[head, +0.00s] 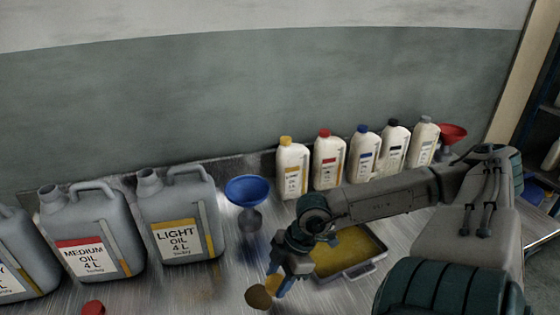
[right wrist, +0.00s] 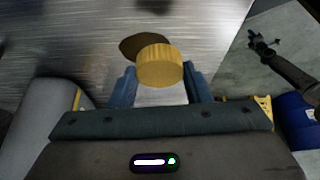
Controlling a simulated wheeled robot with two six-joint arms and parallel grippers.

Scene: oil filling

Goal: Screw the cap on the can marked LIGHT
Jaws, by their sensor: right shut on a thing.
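The can marked LIGHT (head: 180,222) is grey with a yellow label and stands upright at the left of the metal bench. Its neck (head: 149,180) shows no cap. My right gripper (head: 277,282) is to the right of the can and lower in the head view, pointing down and apart from it. It is shut on a yellow ribbed cap (right wrist: 160,68), which sits between the blue fingertips in the right wrist view. In the head view the fingers partly hide the cap. A brown round patch (right wrist: 143,46) shows just beyond it; I cannot tell what it is. My left gripper is out of view.
The MEDIUM can (head: 92,240) and another grey can (head: 22,255) stand left. A blue funnel (head: 247,190) stands between the LIGHT can and my right arm. A yellow-bottomed tray (head: 350,250) lies beside my gripper. Several white bottles (head: 328,162) line the wall. A red cap (head: 93,308) lies in front.

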